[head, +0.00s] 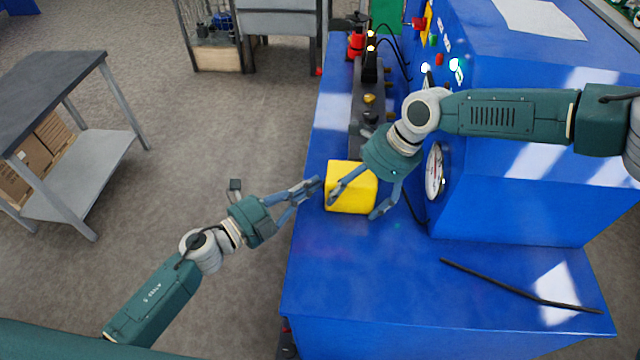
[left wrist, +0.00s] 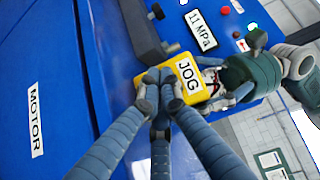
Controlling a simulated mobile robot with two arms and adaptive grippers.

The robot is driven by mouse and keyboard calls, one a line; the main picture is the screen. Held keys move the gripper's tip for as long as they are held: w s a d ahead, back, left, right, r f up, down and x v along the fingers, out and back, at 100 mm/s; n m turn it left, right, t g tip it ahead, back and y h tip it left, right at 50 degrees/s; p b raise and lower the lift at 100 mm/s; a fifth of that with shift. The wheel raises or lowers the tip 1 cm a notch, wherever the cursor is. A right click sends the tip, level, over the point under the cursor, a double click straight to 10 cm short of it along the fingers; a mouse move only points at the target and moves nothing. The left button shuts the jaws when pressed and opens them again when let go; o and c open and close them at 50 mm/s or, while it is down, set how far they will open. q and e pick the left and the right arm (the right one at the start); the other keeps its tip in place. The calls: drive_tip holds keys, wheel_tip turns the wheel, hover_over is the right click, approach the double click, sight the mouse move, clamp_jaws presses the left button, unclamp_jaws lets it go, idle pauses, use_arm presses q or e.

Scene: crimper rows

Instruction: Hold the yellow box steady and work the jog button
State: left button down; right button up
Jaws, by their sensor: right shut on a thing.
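The yellow box (head: 356,196) sits on the blue surface near its left edge. In the left wrist view the box (left wrist: 189,77) shows a face marked JOG. My right gripper (head: 357,204) reaches over the box from the upper right and is shut on it, with fingers on either side. My left gripper (head: 309,187) is at the box's left side, its fingers drawn together. In the left wrist view its fingertips (left wrist: 160,82) lie over the left part of the JOG face. The button is hidden behind them, and I cannot tell whether they touch it.
A blue machine cabinet (head: 510,215) with a round gauge (head: 434,171) stands right of the box. A dark block with knobs (head: 368,100) is behind it. A black rod (head: 520,289) lies on the front right surface. A grey table (head: 88,178) stands far left across open floor.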

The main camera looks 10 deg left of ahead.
use_arm(q)
drive_tip(key=shift+a, duration=0.8)
drive_tip(key=a, duration=0.5)
idle(0.6)
use_arm(e)
drive_tip(key=o, duration=1.3)
